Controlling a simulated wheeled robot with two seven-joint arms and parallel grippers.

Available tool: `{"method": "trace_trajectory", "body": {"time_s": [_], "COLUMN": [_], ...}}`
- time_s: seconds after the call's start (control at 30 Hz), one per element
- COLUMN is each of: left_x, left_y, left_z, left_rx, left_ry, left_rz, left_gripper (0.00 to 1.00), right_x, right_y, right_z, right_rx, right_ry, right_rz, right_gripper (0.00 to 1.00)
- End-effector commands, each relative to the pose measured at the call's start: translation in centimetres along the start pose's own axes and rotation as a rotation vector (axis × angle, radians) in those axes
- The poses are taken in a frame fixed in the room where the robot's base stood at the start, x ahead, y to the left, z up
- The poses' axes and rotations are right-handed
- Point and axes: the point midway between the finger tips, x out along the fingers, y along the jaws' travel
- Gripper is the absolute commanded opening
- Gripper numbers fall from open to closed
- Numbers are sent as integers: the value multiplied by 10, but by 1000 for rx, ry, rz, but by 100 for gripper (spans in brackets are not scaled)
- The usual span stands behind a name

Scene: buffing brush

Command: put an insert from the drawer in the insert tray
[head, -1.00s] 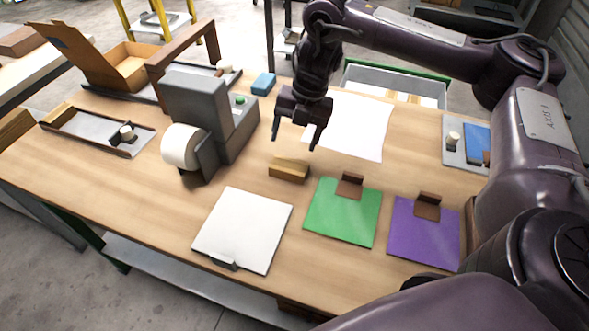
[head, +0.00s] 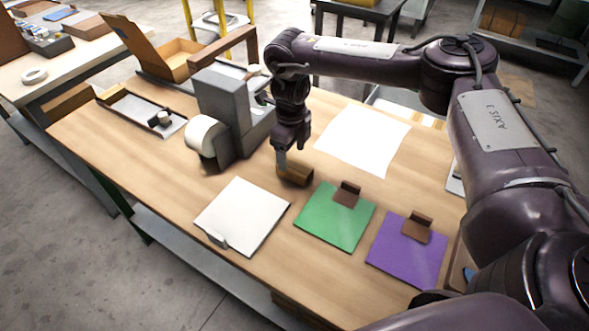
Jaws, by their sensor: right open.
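My right gripper (head: 283,160) is open and points down at the brown wooden block (head: 296,177) on the table. One finger shows beside the block's left end; I cannot tell whether it touches. An open drawer or bin (head: 378,101) at the table's back edge is mostly hidden behind my right arm, with pale and yellowish pieces (head: 427,119) showing in it. I cannot make out a single insert. My left gripper is out of view.
A grey dispenser (head: 222,105) with a white roll stands left of my gripper. A white sheet (head: 362,138) lies behind. White (head: 243,213), green (head: 332,222) and purple (head: 405,258) boards line the front. A cardboard box (head: 178,62) stands at the back left.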

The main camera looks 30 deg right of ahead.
Motion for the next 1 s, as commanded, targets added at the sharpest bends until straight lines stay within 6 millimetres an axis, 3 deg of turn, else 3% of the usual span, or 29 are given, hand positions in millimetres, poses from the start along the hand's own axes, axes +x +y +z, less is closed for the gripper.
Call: {"method": "trace_trajectory", "body": {"time_s": [0.3, 0.6, 1.0], "left_x": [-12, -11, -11], "left_y": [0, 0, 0], "left_z": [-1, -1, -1], "left_rx": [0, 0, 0], "left_ry": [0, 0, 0], "left_rz": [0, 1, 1], "left_gripper": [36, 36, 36], "right_x": [43, 48, 48], "right_y": [2, 2, 2], "right_z": [3, 4, 4], "right_rx": [1, 2, 2], "right_ry": [2, 0, 0], "right_rz": [1, 1, 1], "right_gripper": [69, 69, 18]}}
